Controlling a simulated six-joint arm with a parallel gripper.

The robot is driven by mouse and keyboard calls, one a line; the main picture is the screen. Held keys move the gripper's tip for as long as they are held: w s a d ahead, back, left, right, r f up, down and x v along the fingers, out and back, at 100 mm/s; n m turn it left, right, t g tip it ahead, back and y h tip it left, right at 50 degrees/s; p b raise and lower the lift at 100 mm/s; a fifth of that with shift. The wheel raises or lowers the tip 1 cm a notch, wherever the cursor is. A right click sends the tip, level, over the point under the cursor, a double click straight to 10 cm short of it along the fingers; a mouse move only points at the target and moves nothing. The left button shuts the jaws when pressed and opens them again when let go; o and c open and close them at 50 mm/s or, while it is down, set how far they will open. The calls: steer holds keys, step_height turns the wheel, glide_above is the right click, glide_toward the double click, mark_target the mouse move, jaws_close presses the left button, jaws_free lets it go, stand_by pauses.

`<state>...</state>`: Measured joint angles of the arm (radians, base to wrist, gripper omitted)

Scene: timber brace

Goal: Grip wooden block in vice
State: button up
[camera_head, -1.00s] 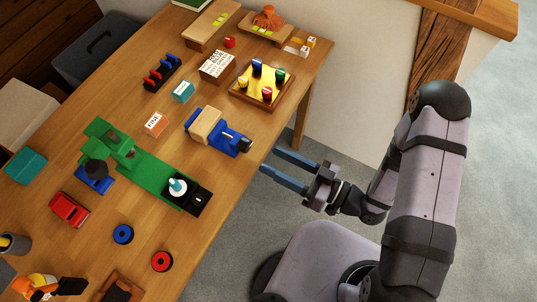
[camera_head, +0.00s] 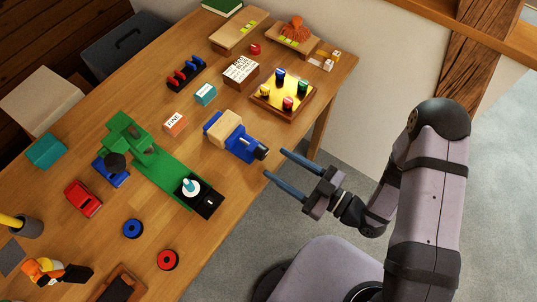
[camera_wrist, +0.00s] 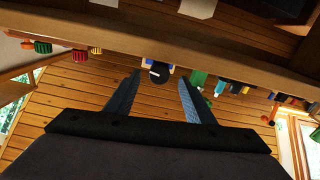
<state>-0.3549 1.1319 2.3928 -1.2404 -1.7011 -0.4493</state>
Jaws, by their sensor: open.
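The vice (camera_head: 243,149) is blue with a black round handle end (camera_head: 261,152), and stands near the table's right edge in the head view. The pale wooden block (camera_head: 226,129) sits at the vice's far end, with blue parts on both sides; I cannot tell whether it is clamped. My gripper (camera_head: 275,163) is open and empty, just off the table edge, fingers pointing at the handle end without visible contact. In the wrist view the vice's dark round end (camera_wrist: 159,75) shows between my two fingertips (camera_wrist: 160,82); the block is mostly hidden there.
A green machine (camera_head: 165,175) with a black end block lies left of the vice. A yellow-topped tray with coloured pegs (camera_head: 284,94) stands behind it. An orange box (camera_head: 174,123) and a teal box (camera_head: 205,94) are nearby. Open floor lies right of the table (camera_head: 205,240).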

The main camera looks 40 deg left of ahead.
mark_target(265, 156)
steer(key=shift+a+p, duration=0.4)
steer(key=shift+a, duration=1.95)
